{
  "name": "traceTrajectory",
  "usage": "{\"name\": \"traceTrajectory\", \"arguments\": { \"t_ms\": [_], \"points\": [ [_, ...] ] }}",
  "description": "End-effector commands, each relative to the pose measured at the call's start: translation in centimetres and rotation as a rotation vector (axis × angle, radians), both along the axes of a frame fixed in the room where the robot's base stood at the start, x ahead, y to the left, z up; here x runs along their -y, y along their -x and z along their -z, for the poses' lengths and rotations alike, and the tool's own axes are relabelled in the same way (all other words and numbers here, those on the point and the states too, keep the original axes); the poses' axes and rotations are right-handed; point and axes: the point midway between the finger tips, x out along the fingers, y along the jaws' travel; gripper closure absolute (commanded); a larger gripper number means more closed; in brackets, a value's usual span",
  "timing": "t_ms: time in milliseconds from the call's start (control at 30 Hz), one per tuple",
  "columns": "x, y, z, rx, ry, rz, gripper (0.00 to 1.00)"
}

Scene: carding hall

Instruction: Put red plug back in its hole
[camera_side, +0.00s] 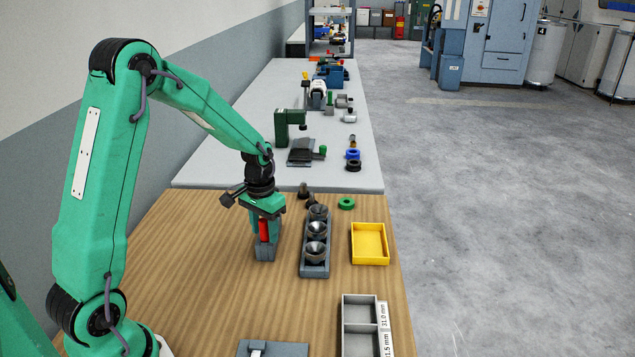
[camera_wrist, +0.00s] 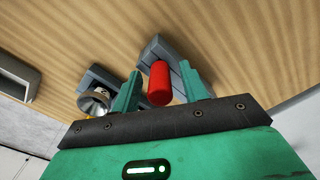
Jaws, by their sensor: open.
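The red plug (camera_side: 264,230) is upright over a small grey block (camera_side: 265,254) on the wooden table. In the wrist view the red plug (camera_wrist: 160,84) is between the two green fingers, with a gap on its left and little room on its right. My gripper (camera_side: 265,238) points down around the plug; in the wrist view my gripper (camera_wrist: 161,68) is open. The grey block (camera_wrist: 155,45) shows behind the plug. The plug's lower end and any hole under it are hidden, so I cannot tell whether it is seated.
A grey rack (camera_side: 314,270) with several metal cups stands just right of my gripper. A yellow tray (camera_side: 370,259) and a green ring (camera_side: 346,204) are further right. A grey divided box (camera_side: 360,328) is in front. Bare wood lies left of the block.

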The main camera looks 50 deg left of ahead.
Motion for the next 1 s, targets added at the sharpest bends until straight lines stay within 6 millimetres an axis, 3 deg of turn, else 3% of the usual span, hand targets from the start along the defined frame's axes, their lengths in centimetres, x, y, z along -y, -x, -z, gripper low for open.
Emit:
{"name": "traceTrajectory", "arguments": {
  "t_ms": [367, 1000],
  "points": [
    [0.0, -0.1, -1.6, 0.004, -0.001, 0.000, 0.56],
    [0.0, 0.0, -11.1, 0.004, -0.001, 0.000, 0.56]
  ]
}}
